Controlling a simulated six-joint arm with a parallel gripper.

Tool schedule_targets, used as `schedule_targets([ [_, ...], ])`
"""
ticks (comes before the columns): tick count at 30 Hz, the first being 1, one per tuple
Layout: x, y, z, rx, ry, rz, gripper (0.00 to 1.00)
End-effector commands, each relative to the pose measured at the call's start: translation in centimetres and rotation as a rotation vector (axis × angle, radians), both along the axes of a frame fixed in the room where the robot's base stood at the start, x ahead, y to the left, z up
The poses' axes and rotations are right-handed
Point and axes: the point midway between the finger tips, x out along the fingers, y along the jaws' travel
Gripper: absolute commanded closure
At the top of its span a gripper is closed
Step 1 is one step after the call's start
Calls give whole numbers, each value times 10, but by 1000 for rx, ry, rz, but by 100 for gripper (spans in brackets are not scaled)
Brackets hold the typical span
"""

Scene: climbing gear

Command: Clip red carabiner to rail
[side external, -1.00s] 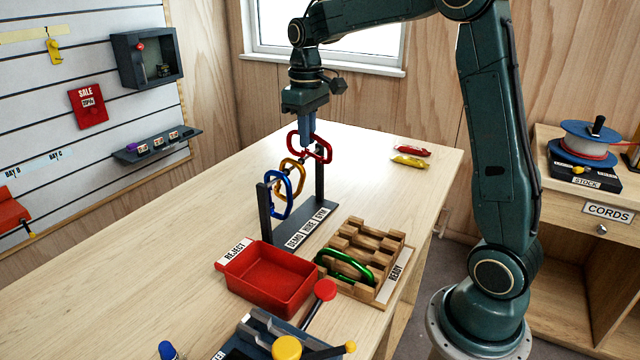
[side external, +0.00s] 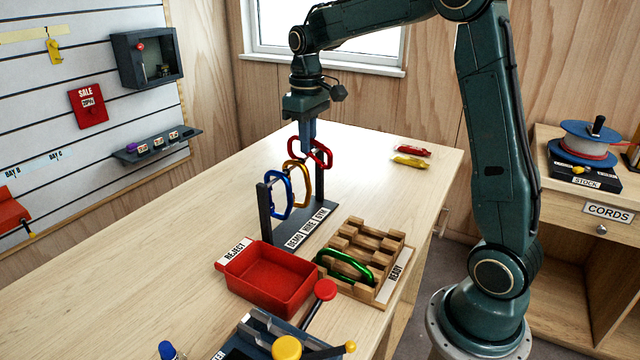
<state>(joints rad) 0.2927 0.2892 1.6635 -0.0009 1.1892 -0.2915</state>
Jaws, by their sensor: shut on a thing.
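My gripper (side external: 308,138) points down over the far right end of the rail stand and is shut on the red carabiner (side external: 325,151). The red carabiner is tilted and sits at the top of the stand's right post (side external: 319,186); I cannot tell whether it is around the rail or in front of it. A blue carabiner (side external: 269,203) and an orange carabiner (side external: 307,189) hang on the rail, left of the red one. The base of the stand carries the labels DEMO, HIRE and GYM (side external: 321,213).
A red REJECT tray (side external: 232,283) stands in front of the stand. Beside it is a wooden READY rack (side external: 392,236) holding a green carabiner (side external: 346,268). Red and yellow packets (side external: 410,161) lie at the back right. The table left of the stand is clear.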

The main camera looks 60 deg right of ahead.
Motion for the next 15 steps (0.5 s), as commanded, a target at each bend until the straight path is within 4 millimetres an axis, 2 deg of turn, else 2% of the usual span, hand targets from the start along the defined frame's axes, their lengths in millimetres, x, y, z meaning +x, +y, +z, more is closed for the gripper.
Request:
schedule_targets([
  [15,-4,0,-2,1,3,0,100],
])
